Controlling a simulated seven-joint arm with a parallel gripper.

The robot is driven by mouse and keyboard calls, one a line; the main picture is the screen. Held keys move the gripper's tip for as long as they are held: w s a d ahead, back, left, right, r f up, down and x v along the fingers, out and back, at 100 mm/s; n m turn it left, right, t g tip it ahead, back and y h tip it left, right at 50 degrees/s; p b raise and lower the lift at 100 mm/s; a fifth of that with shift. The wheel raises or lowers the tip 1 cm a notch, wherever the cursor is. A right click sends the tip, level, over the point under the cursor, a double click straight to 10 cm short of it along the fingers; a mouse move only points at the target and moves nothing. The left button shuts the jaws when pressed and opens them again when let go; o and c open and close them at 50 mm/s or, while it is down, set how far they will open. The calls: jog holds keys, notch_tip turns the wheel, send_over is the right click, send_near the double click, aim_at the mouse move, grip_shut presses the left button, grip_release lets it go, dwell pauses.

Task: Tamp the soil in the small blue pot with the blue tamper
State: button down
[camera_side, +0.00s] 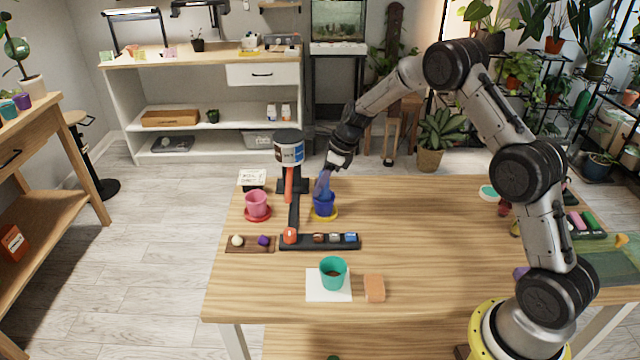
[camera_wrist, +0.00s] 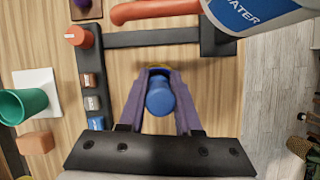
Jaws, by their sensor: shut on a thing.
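The small blue pot (camera_side: 325,207) stands on a yellow saucer (camera_side: 336,216) near the back of the table, right of the stand. My gripper (camera_side: 322,190), with purple fingers, points down right above the pot. In the wrist view my gripper (camera_wrist: 162,84) is shut on the blue tamper (camera_wrist: 160,98), whose rounded blue top shows between the fingers. The tamper's lower end is hidden, and so is the soil. I cannot tell whether the tamper touches the soil.
A water bottle (camera_side: 289,148) with an orange spout hangs on a dark stand left of the pot. A pink pot (camera_side: 256,201) stands farther left. A teal pot (camera_side: 333,274) and an orange block (camera_side: 374,289) are in front. The table's middle right is clear.

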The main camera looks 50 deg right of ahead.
jog(key=shift+f, duration=0.6)
dwell(0.9)
jog(key=c, duration=0.5)
grip_release()
jog(key=shift+s, duration=0.1)
jog(key=shift+f, duration=0.1)
jog(key=shift+c, duration=0.7)
jog(key=shift+r, duration=4.15)
